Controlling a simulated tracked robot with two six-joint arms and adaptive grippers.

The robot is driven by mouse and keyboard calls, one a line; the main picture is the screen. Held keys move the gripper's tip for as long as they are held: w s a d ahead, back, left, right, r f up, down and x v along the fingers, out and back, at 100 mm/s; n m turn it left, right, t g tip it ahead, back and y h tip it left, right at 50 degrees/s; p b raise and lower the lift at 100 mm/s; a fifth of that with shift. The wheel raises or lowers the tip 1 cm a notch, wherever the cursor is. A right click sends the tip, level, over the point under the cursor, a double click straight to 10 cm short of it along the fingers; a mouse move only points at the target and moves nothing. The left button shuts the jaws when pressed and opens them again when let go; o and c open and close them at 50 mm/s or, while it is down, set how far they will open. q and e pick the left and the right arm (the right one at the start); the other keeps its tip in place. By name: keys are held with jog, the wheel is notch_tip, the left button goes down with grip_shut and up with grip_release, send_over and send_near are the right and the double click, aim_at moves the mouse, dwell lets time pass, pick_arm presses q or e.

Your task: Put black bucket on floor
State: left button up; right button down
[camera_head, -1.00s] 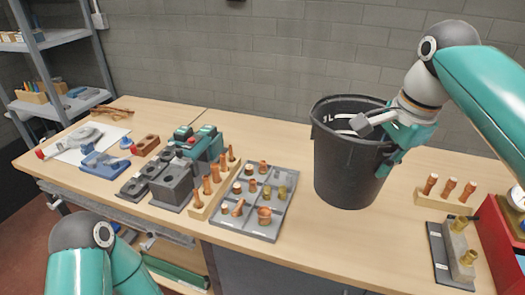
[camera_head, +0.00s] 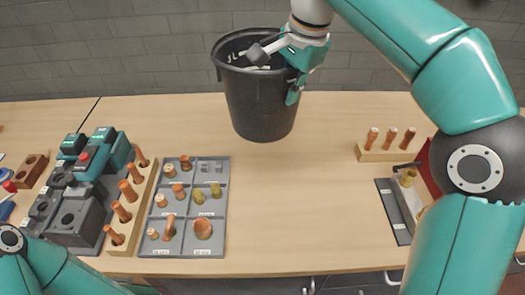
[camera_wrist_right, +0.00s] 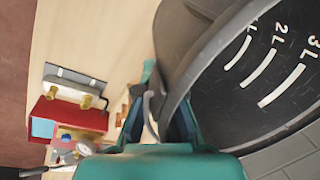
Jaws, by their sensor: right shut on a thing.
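The black bucket (camera_head: 256,98) is upright at the back of the workbench in the head view, with white marks inside its wall. My right gripper (camera_head: 290,78) is shut on the right side of its rim. In the right wrist view the bucket (camera_wrist_right: 178,45) fills the upper right, and the gripper's fingers (camera_wrist_right: 165,115) straddle its wall. The bucket seems held above the bench; the gap under it is hard to judge. My left gripper is out of view; only part of my left arm shows at lower left. The floor shows only in small patches at the lower edge.
The wooden workbench (camera_head: 300,200) spans the view, clear in the middle. A grey sorting tray (camera_head: 218,240) with copper fittings and a wooden peg rack (camera_head: 120,240) stand left. Another peg rack (camera_head: 370,155) and a red case (camera_wrist_right: 75,115) are right. A brick wall is behind.

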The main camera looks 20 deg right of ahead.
jog(key=s+b+x, duration=0.1)
jog(key=x, duration=0.8)
jog(key=s+d+b+x, duration=0.1)
jog(key=s+x, duration=0.1)
jog(key=x, duration=0.7)
jog(key=shift+s+f, duration=0.15)
jog(key=shift+f, duration=0.6)
jog(key=shift+a+f, duration=0.1)
jog(key=c, duration=1.3)
grip_release()
